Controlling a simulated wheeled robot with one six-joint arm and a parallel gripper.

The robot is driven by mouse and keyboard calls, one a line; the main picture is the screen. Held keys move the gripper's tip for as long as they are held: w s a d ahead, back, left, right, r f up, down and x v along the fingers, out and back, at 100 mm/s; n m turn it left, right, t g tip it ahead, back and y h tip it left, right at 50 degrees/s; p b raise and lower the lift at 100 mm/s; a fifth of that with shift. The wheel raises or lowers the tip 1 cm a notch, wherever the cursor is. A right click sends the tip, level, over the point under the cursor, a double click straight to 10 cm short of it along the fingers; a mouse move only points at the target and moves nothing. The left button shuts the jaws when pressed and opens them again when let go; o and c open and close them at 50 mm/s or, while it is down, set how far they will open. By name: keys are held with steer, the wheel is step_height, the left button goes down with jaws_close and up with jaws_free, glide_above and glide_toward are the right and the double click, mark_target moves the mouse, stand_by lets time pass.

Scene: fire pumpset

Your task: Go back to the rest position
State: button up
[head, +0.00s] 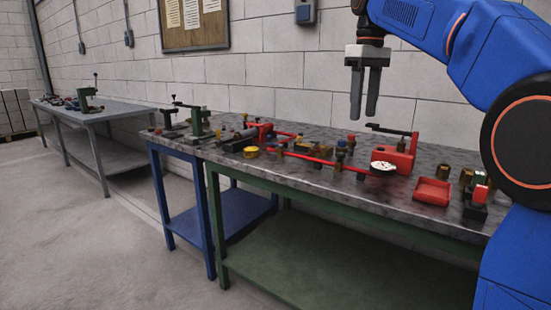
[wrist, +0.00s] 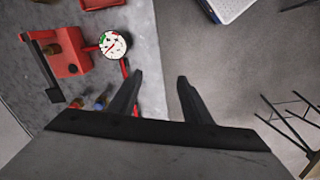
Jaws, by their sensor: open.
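My gripper (head: 364,95) hangs pointing down in the air above the workbench, in front of the block wall. Its two fingers are apart with nothing between them. In the wrist view my gripper (wrist: 158,85) shows its open fingers over the bench edge and the floor. Below it on the grey bench top (head: 330,183) are a red pump-like body (head: 397,158) with a dark lever, a white-faced gauge (head: 383,168) and a red pipe (head: 308,158). The gauge (wrist: 112,44) and red body (wrist: 66,52) also show in the wrist view.
A red tray (head: 432,192) and brass fittings (head: 466,178) sit at the bench's right. Green vise-like tools (head: 196,122) stand at its left end. Another table (head: 110,112) stands further left. Floor (head: 90,235) in front is clear. A white crate (wrist: 230,8) shows in the wrist view.

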steer(key=s+d+f+m+t, duration=0.1)
steer(key=s+d+f+m, duration=0.1)
steer(key=s+f, duration=0.8)
steer(key=s+d+f+m+t, duration=0.2)
steer(key=s+f+m, duration=0.1)
steer(key=s+f, duration=0.8)
steer(key=s+d+f+m+t, duration=0.1)
steer(key=s+d+f+m, duration=0.1)
steer(key=s+f, duration=0.9)
step_height(320, 180, down, 4)
steer(key=shift+d+f+m+t, duration=0.15)
steer(key=shift+d+m+t, duration=0.1)
steer(key=shift+m+t, duration=0.05)
